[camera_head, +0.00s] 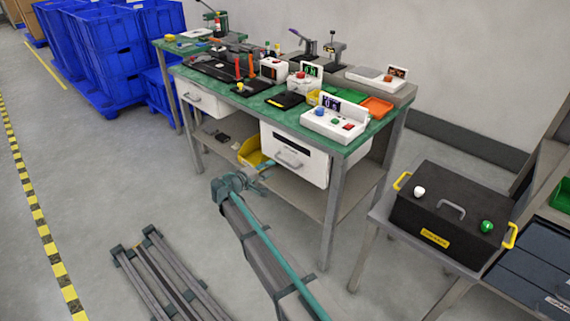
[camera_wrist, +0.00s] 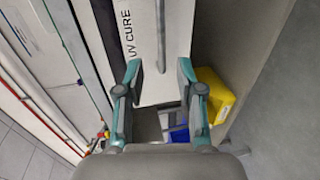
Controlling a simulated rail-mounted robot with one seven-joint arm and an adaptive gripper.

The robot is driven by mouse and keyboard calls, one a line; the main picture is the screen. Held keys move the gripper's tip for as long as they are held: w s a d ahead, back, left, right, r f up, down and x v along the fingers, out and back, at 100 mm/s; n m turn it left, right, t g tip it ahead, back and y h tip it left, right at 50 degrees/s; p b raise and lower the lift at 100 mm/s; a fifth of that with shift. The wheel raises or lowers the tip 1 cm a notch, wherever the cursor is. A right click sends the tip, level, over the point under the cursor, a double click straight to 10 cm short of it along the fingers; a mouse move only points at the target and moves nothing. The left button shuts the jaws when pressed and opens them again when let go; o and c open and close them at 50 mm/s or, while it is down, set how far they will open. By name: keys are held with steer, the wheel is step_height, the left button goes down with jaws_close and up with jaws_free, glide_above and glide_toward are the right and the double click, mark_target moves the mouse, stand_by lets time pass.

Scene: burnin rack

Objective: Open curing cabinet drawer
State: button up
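The curing cabinet (camera_head: 310,168) is a white box under the right end of the green bench top, with a dark label strip. Its front (camera_wrist: 178,30) fills the upper middle of the wrist view, lettered "UV CURE". A grey bar handle (camera_head: 288,158) sits on the drawer front, which looks shut. The handle (camera_wrist: 161,35) runs upright in the wrist view, its lower end between my fingertips. My gripper (camera_wrist: 158,72) is open with nothing gripped; contact with the handle cannot be told.
A yellow bin (camera_head: 251,153) stands on the lower shelf beside the cabinet; it also shows in the wrist view (camera_wrist: 213,95). Bench legs (camera_head: 331,225) flank the space. A black case (camera_head: 445,215) rests on a side table at right.

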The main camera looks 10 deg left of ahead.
mark_target(284, 162)
steer(key=x, duration=0.9)
steer(key=shift+w+d+f, duration=0.1)
steer(key=shift+w+d, duration=0.15)
jaws_close()
